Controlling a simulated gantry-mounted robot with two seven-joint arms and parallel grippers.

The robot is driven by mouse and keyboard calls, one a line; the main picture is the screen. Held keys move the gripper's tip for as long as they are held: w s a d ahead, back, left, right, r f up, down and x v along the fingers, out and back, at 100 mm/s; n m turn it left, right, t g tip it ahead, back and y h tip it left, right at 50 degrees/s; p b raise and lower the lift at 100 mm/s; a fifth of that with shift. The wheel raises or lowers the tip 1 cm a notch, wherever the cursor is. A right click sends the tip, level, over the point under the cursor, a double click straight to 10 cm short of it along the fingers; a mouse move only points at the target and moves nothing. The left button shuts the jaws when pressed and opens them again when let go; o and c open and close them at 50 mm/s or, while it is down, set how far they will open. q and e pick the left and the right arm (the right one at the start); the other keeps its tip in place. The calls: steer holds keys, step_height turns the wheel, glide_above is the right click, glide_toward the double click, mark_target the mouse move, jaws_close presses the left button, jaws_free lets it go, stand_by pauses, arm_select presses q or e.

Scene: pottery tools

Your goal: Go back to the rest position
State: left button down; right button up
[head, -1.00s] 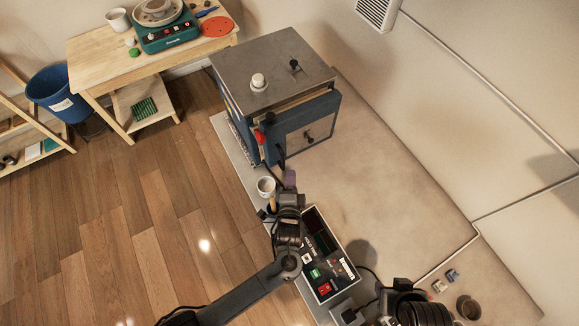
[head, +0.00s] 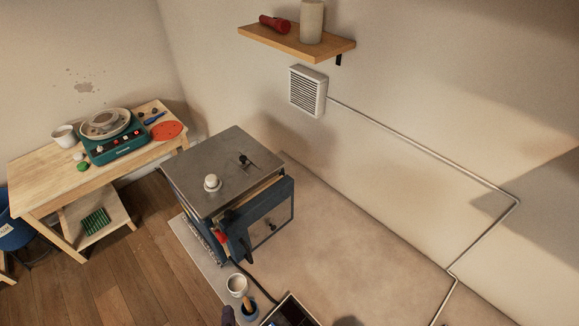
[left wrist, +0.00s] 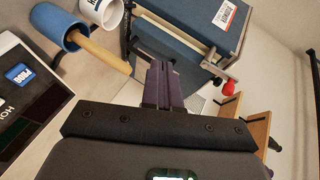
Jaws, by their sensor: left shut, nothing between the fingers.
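My left gripper (head: 228,315) shows only as a small dark purple tip at the bottom edge of the head view, left of the white mug. In the left wrist view its purple fingers (left wrist: 162,84) are together and empty, pointing toward the blue kiln. My right gripper is outside both current views.
The kiln (head: 230,190) stands on the table with its door at the front right. Near the gripper are a white mug (head: 237,285), a blue cup (left wrist: 58,26) with a wooden handle leaning out, and a control box (head: 289,312). Bare tabletop (head: 345,255) lies right of the kiln.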

arm_select(q)
steer(key=s+a+r+n+g+h+p, duration=0.1)
steer(key=s+a+r+n+g+h, duration=0.2)
steer(key=s+r+n+g, duration=0.6)
steer(key=s+a+r, duration=0.1)
steer(key=s, duration=0.3)
steer(key=shift+a+r+n+g+h, duration=0.3)
steer(key=shift+a+n+g+h, duration=0.05)
steer(key=shift+n+g+h, duration=0.05)
